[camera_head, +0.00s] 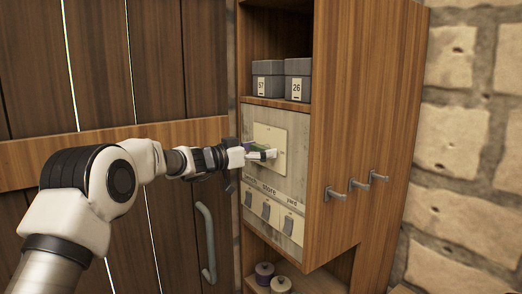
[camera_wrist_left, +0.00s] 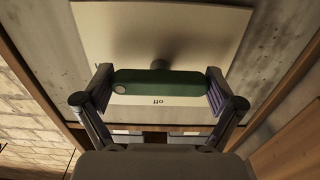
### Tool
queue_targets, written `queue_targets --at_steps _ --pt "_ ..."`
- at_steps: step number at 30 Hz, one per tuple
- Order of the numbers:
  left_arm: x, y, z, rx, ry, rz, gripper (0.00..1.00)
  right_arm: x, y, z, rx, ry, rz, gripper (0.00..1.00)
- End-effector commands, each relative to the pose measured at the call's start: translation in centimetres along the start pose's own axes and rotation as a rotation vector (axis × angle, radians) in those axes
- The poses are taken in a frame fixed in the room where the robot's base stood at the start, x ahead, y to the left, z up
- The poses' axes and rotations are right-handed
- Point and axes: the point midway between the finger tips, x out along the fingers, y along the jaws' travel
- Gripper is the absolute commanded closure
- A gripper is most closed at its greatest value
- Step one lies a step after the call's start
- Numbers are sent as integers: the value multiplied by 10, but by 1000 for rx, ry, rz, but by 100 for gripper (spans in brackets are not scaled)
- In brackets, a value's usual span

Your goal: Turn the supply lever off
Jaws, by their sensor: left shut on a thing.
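The supply lever (camera_head: 257,147) is a green bar on a pale square plate (camera_head: 268,134) on the cabinet's grey panel. In the left wrist view the lever (camera_wrist_left: 165,82) lies across the picture, with a pale round dot at its left end. The word "off" shows upside down on the plate (camera_wrist_left: 192,38) just below the lever. My left gripper (camera_head: 262,154) is shut on the lever, one finger at each end, as the left wrist view (camera_wrist_left: 158,88) shows. In the head view the fingers partly cover the lever. My right gripper is not in view.
Below the plate is a row of switches (camera_head: 266,211) with labels, one reading "store". Grey boxes (camera_head: 297,80) numbered 57 and 26 stand on the shelf above. Spools (camera_head: 280,284) sit below. Hooks (camera_head: 357,185) stick out of the cabinet's right side. A door handle (camera_head: 207,243) is at left.

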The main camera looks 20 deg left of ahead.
Motion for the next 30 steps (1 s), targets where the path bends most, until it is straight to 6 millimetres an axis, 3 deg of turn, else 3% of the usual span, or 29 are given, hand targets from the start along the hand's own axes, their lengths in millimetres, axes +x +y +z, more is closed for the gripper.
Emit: queue_targets --at_steps 8,14,21,30 --pt "0 0 3 -47 2 -2 41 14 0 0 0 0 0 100" --pt "0 0 6 -151 3 -2 41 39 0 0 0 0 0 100" --pt "0 0 5 -350 4 -1 41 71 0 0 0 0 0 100" --pt "0 0 2 -636 3 0 41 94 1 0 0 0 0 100"
